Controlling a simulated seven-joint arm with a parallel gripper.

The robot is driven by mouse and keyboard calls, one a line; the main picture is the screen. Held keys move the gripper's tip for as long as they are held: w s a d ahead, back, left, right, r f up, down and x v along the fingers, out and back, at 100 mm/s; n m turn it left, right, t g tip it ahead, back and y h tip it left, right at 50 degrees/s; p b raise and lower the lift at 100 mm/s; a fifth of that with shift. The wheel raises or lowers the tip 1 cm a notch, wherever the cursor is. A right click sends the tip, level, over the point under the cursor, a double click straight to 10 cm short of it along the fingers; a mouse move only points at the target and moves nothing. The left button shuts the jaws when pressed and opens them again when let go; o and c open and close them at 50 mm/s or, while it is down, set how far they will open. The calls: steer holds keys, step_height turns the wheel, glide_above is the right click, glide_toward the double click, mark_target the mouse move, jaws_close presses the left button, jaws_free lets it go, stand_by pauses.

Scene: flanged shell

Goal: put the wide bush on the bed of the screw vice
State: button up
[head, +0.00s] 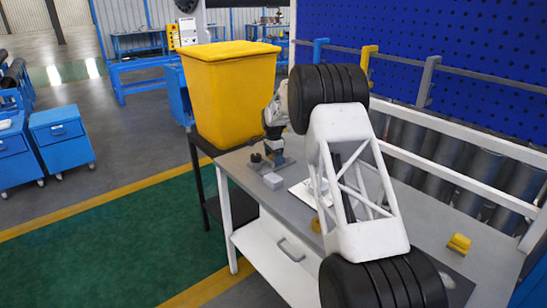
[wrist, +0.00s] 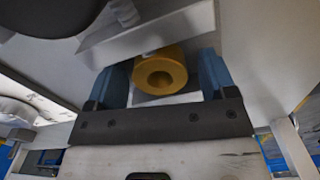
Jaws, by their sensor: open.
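In the wrist view, the wide bush (wrist: 160,73) is a gold-yellow ring with a round hole facing the camera. My gripper (wrist: 163,82) is open, with one blue finger on each side of the bush. In the head view, the end of my arm seems to be over the far end of the bench, where dark and bluish parts (head: 270,158) stand. I cannot tell for sure which of these belong to the screw vice. The bush is not clearly seen there.
The grey workbench (head: 405,238) carries a white plate (head: 302,192), a small grey block (head: 273,181) and a yellow piece (head: 459,243) at the right. Another yellow piece is partly hidden behind my arm. A large yellow bin (head: 228,95) stands by the bench's far end.

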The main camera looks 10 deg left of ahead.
steer(key=shift+r, duration=0.1)
step_height(320, 180, up, 12)
stand_by(0.8)
steer(key=shift+r, duration=0.1)
stand_by(0.6)
steer(key=s+d+r+n, duration=0.3)
steer(key=s+d+r, duration=0.8)
steer(key=s+r, duration=0.35)
steer(key=s+d+r+n, duration=0.1)
steer(key=s+d+r, duration=0.15)
steer(key=s, duration=0.45)
steer(key=s+d+r+n+t, duration=0.1)
steer(key=s+d+r, duration=0.1)
steer(key=s+d, duration=0.35)
steer(key=s+d+r+n, duration=0.1)
steer(key=s+d+r, duration=0.1)
steer(key=s, duration=0.7)
steer(key=s+d+f+n, duration=0.1)
steer(key=s+d+f, duration=0.2)
steer(key=s, duration=1)
steer(key=s+d+f+n+t, duration=0.1)
steer(key=s+d+f+n, duration=0.1)
steer(key=s, duration=1.1)
steer(key=s+d+f+n, duration=0.2)
steer(key=s+d+f, duration=0.2)
steer(key=s, duration=0.9)
steer(key=shift+s+f+t, duration=0.15)
steer(key=shift+f+t, duration=0.15)
steer(key=shift+f, duration=0.05)
